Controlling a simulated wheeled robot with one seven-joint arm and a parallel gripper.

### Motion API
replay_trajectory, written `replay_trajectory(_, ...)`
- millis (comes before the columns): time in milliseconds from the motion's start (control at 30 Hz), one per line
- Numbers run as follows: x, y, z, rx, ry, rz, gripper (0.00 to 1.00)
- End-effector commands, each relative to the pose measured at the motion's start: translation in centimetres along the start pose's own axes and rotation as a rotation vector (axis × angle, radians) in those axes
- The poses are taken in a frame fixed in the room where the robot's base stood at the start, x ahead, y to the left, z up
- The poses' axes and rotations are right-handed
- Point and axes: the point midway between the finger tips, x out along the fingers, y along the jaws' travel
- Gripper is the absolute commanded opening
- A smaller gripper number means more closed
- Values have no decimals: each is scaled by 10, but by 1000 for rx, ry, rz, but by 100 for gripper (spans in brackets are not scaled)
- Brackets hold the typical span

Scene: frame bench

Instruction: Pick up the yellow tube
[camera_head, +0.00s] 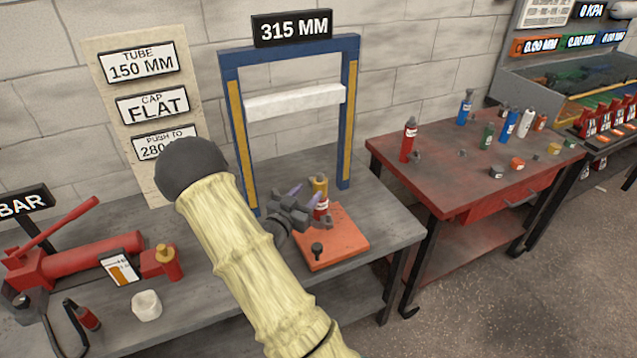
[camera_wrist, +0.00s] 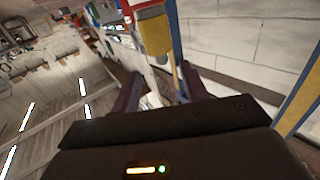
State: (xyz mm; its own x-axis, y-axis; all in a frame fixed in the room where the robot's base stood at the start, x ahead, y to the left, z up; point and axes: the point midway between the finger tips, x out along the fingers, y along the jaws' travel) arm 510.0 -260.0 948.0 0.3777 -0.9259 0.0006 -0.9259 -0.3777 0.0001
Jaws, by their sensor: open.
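The yellow tube (camera_head: 320,185) stands upright on the orange plate (camera_head: 345,252), under the blue frame; its lower part is red with a white label. My gripper (camera_head: 309,207) is open, with its purple fingers close to the tube at its left. In the wrist view the yellow part of the tube (camera_wrist: 155,36) shows just beyond and between the fingertips (camera_wrist: 160,75). I cannot tell whether a finger touches it. My pale yellow arm hides part of the bench and the plate's left side.
The blue frame (camera_head: 226,110) with a white crossbar (camera_head: 295,101) rises behind the tube. A small black knob (camera_head: 317,250) stands on the plate's front. A red hand pump (camera_head: 90,258) and a white piece (camera_head: 146,306) sit at left. The red table (camera_head: 440,180) at right holds several bottles.

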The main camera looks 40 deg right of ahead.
Motion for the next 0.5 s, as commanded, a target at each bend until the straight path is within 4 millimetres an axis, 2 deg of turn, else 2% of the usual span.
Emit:
replay_trajectory(100, 21, 1, -1, 0, 0, 3, 45)
replay_trajectory(200, 31, 1, -1, 0, 0, 2, 45)
replay_trajectory(500, 31, -3, 0, 0, -1, -6, 45)
